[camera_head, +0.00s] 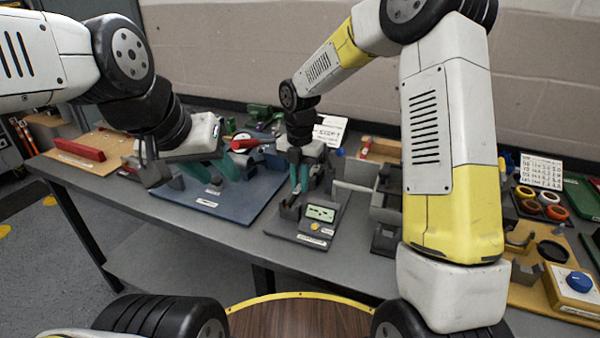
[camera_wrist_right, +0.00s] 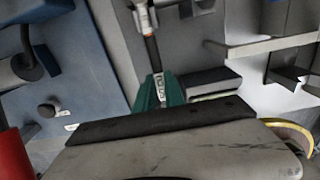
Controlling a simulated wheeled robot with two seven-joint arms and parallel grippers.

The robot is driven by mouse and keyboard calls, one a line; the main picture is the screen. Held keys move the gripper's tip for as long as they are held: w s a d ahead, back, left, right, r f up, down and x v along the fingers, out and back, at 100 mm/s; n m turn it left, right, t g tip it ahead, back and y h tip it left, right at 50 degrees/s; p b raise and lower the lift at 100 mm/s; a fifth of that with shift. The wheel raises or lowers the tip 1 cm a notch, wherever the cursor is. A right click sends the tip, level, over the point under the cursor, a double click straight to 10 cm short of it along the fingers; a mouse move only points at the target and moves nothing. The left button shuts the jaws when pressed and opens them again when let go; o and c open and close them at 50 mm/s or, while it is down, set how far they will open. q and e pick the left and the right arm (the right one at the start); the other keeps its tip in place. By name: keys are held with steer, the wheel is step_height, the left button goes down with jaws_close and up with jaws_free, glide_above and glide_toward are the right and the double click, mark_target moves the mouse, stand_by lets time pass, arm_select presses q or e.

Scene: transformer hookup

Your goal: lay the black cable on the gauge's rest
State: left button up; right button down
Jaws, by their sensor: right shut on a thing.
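The black cable (camera_wrist_right: 151,50) is between the teal fingers of my right gripper (camera_wrist_right: 157,92) in the right wrist view. A silver end piece and a white printed label show on it. In the head view my right gripper (camera_head: 299,186) points down just above a dark block on the gauge's base; this block looks like the rest. The gauge (camera_head: 320,213) has a lit display and a yellow button. Whether the cable touches the rest cannot be told. My left gripper (camera_head: 214,169) is over the blue board, its teal fingers apart, with nothing seen between them.
The blue board (camera_head: 240,206) lies left of the gauge. Grey clamp-like fixtures (camera_head: 384,205) stand close to its right. A red-handled tool (camera_head: 247,143) and a dial are behind. A yellow tray (camera_head: 530,290) with a blue knob is at right. The front table edge is clear.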

steer(key=shift+f, duration=0.2)
steer(key=c, duration=1.3)
jaws_free()
steer(key=shift+c, duration=0.2)
steer(key=shift+r, duration=3.5)
steer(key=s+d+r+m+t, duration=0.2)
steer(key=s+d+r+m, duration=0.2)
steer(key=s+m, duration=0.3)
steer(key=s+d+r+m+t+y, duration=0.1)
steer(key=s+d+r+m, duration=0.3)
steer(key=s+m, duration=0.4)
steer(key=s+d+r+m+t+y, duration=0.1)
steer(key=s+d+r+m+t, duration=0.2)
steer(key=m, duration=1.2)
steer(key=s+d, duration=0.3)
steer(key=s, duration=0.2)
steer(key=shift+d+r+m, duration=0.15)
steer(key=shift+r+m, duration=0.25)
